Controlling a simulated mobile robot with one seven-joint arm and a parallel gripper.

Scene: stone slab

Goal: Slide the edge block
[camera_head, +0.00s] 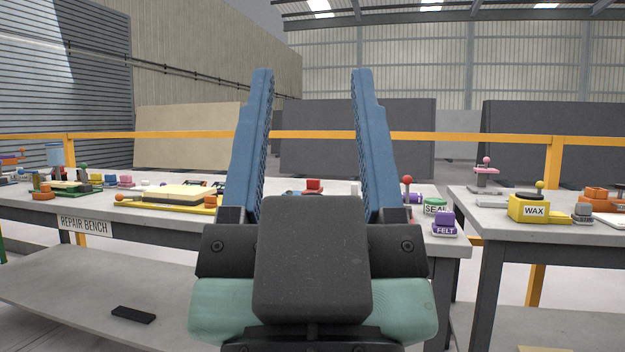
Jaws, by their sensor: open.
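My gripper (312,78) fills the middle of the view, pointing up, with its two blue fingers wide apart and nothing between them. It is close to the camera and hides the middle of the repair bench (150,222). I cannot tell which thing is the edge block. On the bench, a purple block marked FELT (445,223) sits near the right front corner. A pale yellow slab (178,193) lies left of my gripper, and a small red block (313,186) shows between the fingers, farther back.
A second table (490,217) stands at right across a narrow gap, with a yellow WAX box (529,209) and orange blocks (594,195). A black bar (133,314) lies on the lower shelf (70,300). An orange rail (190,134) runs behind.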

